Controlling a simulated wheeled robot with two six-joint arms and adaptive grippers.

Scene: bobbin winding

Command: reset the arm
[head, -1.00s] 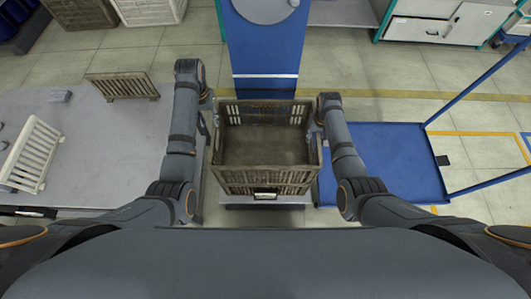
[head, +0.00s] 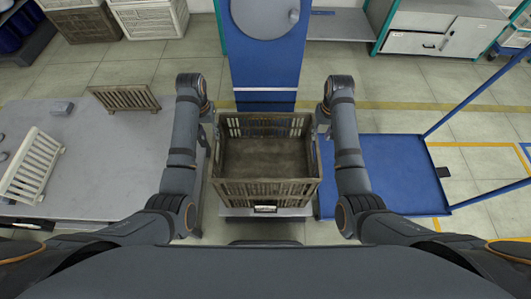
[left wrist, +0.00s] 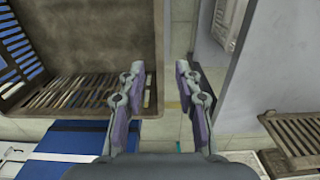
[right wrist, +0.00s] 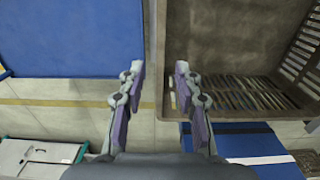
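An empty brown slatted crate (head: 265,160) stands upright on a grey support (head: 268,211) between my two arms. My left gripper (left wrist: 160,72) is open, its fingers apart. In the left wrist view the edge of the crate (left wrist: 88,35) passes between the fingers. My right gripper (right wrist: 159,72) is also open, and the opposite edge of the crate (right wrist: 235,40) shows between its fingers. Nothing is held. I cannot tell whether any finger touches the crate. In the head view my arms mostly hide both grippers.
A grey table (head: 110,150) on the left bears a white slatted crate (head: 32,165) and a brown one (head: 124,97). A blue machine column (head: 264,60) stands behind the crate. A blue platform cart (head: 400,175) with rails is on the right. Open floor lies behind it.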

